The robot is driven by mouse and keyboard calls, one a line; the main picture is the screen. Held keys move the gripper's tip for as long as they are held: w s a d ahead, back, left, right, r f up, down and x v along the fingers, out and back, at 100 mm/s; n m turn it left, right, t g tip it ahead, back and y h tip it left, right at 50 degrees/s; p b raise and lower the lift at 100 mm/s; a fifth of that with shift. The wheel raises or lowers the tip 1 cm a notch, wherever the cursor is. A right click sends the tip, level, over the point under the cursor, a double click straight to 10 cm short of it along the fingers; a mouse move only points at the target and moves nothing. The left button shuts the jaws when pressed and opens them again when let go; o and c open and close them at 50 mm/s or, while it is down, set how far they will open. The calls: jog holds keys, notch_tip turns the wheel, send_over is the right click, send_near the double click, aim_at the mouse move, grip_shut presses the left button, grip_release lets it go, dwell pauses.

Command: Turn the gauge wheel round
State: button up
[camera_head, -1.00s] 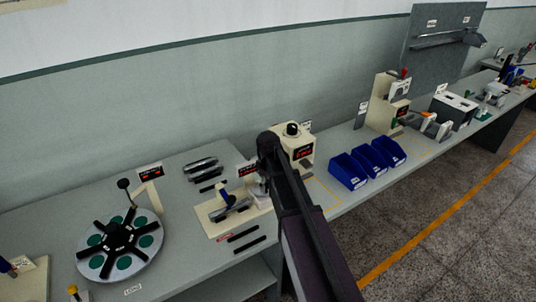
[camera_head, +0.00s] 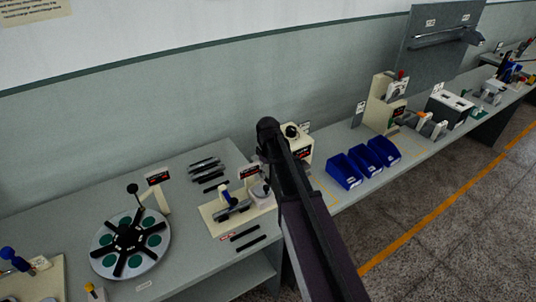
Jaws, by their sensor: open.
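A round grey wheel (camera_head: 105,263) with several green discs and a black spoked hub lies flat on the bench at the left. My dark arm reaches up from the lower right across the middle of the picture. My gripper does not show. The arm is well to the right of the wheel, with a cream fixture between them in the picture.
The cream fixture (camera_head: 214,225) with a blue-handled clamp stands right of the wheel. Dark bars (camera_head: 208,170) lie behind it. Blue bins (camera_head: 343,172) stand right of my arm. A base with a blue handle (camera_head: 40,286) is at the far left.

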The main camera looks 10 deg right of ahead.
aim_at(266, 186)
jog(key=shift+r+p, duration=2.35)
jog(key=shift+r, duration=0.3)
jog(key=shift+s+a+r+n, duration=0.2)
jog(key=shift+s+a+n, duration=0.15)
jog(key=shift+a+n, duration=0.1)
jog(key=shift+f, duration=0.1)
notch_tip(266, 186, down, 14)
jog(key=b, duration=1.3)
jog(key=shift+r, duration=0.2)
